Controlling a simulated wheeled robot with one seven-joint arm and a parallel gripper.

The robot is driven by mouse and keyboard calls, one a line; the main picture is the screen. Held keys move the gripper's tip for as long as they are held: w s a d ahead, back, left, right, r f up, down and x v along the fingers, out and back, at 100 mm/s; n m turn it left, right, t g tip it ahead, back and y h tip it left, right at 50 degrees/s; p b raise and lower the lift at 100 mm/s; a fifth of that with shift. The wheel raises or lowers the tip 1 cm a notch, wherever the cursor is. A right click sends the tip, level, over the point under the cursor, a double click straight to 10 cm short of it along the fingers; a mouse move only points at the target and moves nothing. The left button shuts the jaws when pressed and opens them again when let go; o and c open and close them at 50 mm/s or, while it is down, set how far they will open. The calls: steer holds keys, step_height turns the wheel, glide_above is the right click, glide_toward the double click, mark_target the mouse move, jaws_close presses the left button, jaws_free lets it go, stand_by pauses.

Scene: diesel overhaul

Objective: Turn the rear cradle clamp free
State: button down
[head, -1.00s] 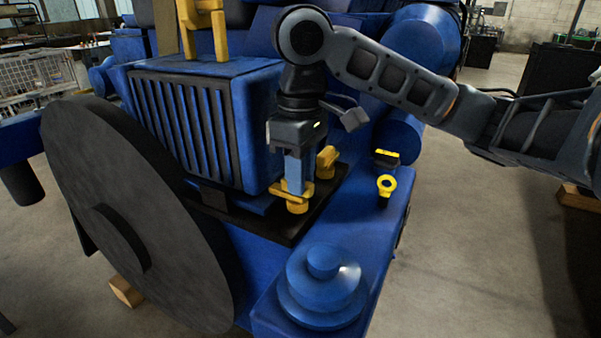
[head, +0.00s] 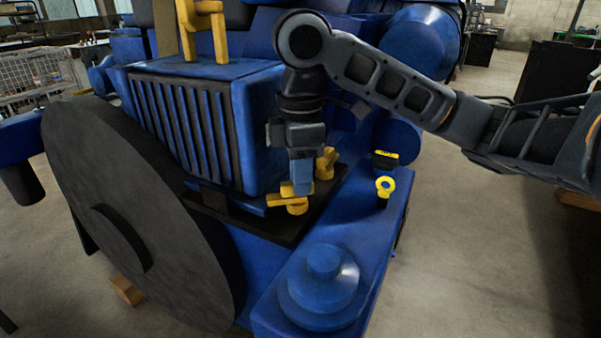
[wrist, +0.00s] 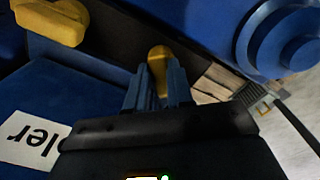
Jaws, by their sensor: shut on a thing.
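A yellow clamp (head: 289,206) sits on the dark ledge at the foot of the blue ribbed box. My gripper (head: 301,190) points down and is shut on this clamp's upper part. In the wrist view the fingers (wrist: 159,88) close around a yellow piece (wrist: 159,58) of it; the rest is hidden. A second yellow clamp (head: 327,162) stands farther back on the same ledge, apart from my gripper. A yellow clamp also shows at the wrist view's upper left (wrist: 50,20). I cannot tell which clamp is called rear.
The ribbed blue box (head: 205,125) stands close left of my gripper. A large dark disc (head: 135,215) is at the front left. A yellow eye bolt (head: 385,187) and a round blue cap (head: 322,280) are on the blue body to the right. Open floor lies farther right.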

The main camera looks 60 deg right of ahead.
steer(key=n, duration=0.5)
steer(key=shift+w+d+n, duration=0.1)
steer(key=shift+w+n, duration=0.05)
steer(key=shift+n, duration=0.15)
steer(key=shift+w+n+b, duration=0.1)
steer(key=shift+n+b, duration=0.45)
steer(key=shift+n, duration=1.65)
steer(key=c, duration=1)
jaws_free()
steer(key=shift+r, duration=0.1)
step_height(320, 180, up, 8)
steer(key=shift+f+p, duration=0.2)
steer(key=shift+p, duration=0.1)
